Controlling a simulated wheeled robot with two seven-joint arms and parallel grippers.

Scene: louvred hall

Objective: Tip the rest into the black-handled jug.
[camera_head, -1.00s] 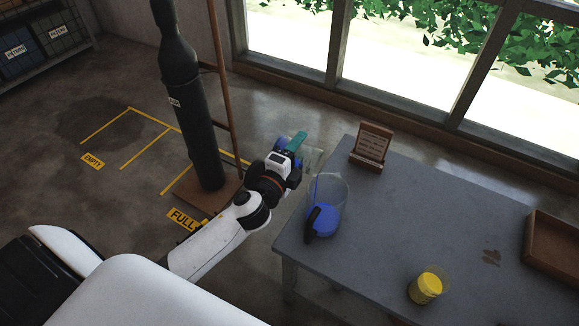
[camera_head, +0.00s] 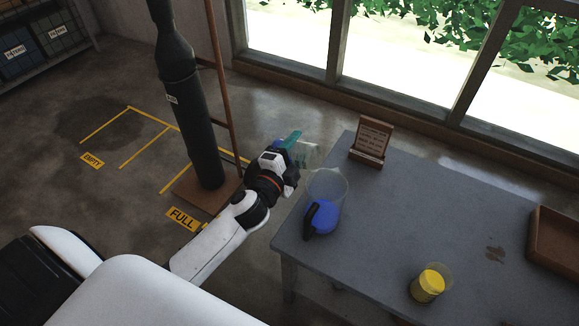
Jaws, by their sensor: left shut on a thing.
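The black-handled jug (camera_head: 328,187) is clear and stands on the near left corner of the grey table (camera_head: 420,215). Blue liquid fills its lower part, and its black handle faces the near left. My left gripper (camera_head: 286,154) is shut on a clear vessel with a teal handle (camera_head: 292,139), held just off the table's left edge, above and behind the jug. The held vessel's clear body (camera_head: 309,156) looks tilted toward the jug. A little blue shows by the gripper. No stream shows between the two vessels. My right gripper is out of view.
A clear cup with yellow contents (camera_head: 428,285) stands at the table's front. A wooden sign on a stand (camera_head: 371,142) is at the back left corner, and a brown tray (camera_head: 553,243) at the right. A dark gas cylinder (camera_head: 190,120) stands left of my arm.

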